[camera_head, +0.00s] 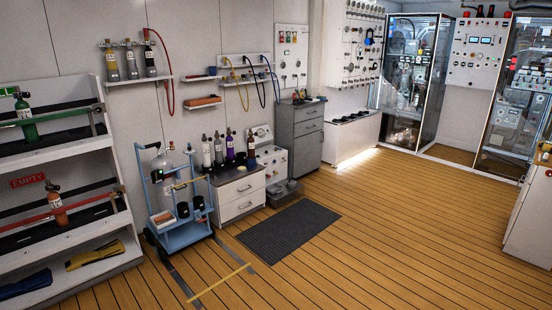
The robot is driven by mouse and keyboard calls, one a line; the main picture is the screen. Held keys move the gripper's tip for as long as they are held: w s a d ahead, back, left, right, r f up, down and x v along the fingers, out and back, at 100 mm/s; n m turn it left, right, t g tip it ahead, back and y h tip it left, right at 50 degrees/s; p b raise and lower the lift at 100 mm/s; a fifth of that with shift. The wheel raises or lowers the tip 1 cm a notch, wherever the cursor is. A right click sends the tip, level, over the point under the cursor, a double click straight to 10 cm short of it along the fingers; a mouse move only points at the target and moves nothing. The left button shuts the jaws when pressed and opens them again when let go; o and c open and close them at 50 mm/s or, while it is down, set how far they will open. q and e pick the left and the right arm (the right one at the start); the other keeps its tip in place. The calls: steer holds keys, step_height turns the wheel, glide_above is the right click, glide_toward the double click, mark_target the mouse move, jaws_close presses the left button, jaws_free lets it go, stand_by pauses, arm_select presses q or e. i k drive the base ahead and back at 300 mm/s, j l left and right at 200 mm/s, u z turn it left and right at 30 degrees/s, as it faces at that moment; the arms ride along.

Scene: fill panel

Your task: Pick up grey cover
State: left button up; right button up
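I cannot single out a grey cover for certain. A blue cart (186,238) stands upright on the floor left of centre. It carries a large grey cylinder (168,165), two small dark round pieces (183,210) and a small reddish-white item (162,218). These are too small to tell apart well, and either dark piece could be a cover. A flat dark grey mat (288,230) lies on the floor right of the cart. Neither of my grippers is in view.
A white rack (110,160) with green and orange cylinders fills the left. A white drawer cabinet (240,196) with several bottles and a grey cabinet (308,140) line the wall. Glass enclosures (410,70) stand at the back. The wooden floor (400,220) is clear at centre and right.

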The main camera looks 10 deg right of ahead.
mark_target(291, 184)
steer(key=i+l+z, duration=0.1)
steer(key=i+z, duration=0.4)
steer(key=i, duration=1.7)
steer(key=i+u, duration=0.1)
steer(key=i, duration=1.25)
steer(key=i+l, duration=0.2)
steer(key=i, duration=1.15)
steer(key=i+l+u, duration=0.1)
steer(key=i+u, duration=0.25)
steer(key=i, duration=0.15)
steer(key=i+l+u, duration=0.3)
steer(key=i, duration=0.2)
steer(key=i+l+u, duration=0.35)
steer(key=i+j, duration=0.05)
steer(key=i, duration=0.05)
